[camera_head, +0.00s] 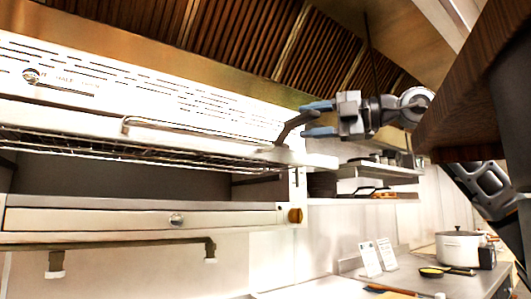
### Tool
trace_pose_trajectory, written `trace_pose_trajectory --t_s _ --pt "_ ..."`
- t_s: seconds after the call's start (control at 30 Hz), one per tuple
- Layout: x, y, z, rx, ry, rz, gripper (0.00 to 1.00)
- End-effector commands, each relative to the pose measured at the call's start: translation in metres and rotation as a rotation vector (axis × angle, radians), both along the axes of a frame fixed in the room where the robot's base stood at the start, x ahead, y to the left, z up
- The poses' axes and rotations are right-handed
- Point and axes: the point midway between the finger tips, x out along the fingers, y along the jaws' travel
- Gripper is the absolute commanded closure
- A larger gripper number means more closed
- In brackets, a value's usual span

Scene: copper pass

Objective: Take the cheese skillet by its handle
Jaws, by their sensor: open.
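A small dark skillet with yellow contents (431,272), which looks like the cheese skillet, sits on the counter at the lower right. Its dark handle (462,272) points right, toward the base of a pot. My gripper (304,120) is at upper centre, pointing left, with two blue fingers apart. It is well above and to the left of the skillet. A dark lever (292,130) on the grill's right end shows between the fingertips. I cannot tell whether they touch it. Nothing seems to be held.
A large steel grill (140,218) with a bar handle (190,131) fills the left. A white lidded pot (458,248) stands behind the skillet, and two upright cards (378,258) stand to its left. A wall shelf (380,174) hangs above. A dark wooden edge (470,90) blocks the upper right.

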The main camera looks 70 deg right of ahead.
Motion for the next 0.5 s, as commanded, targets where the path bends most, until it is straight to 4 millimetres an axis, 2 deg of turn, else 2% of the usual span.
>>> trace_pose_trajectory --t_s 0.1,0.2,0.5 --pt "0.017 0.001 -0.001 -0.001 0.0 0.002 0.52" --pt "0.026 0.001 -0.001 0.0 0.0 0.001 0.52" --pt "0.029 0.0 -0.002 0.0 -0.001 -0.001 0.52"
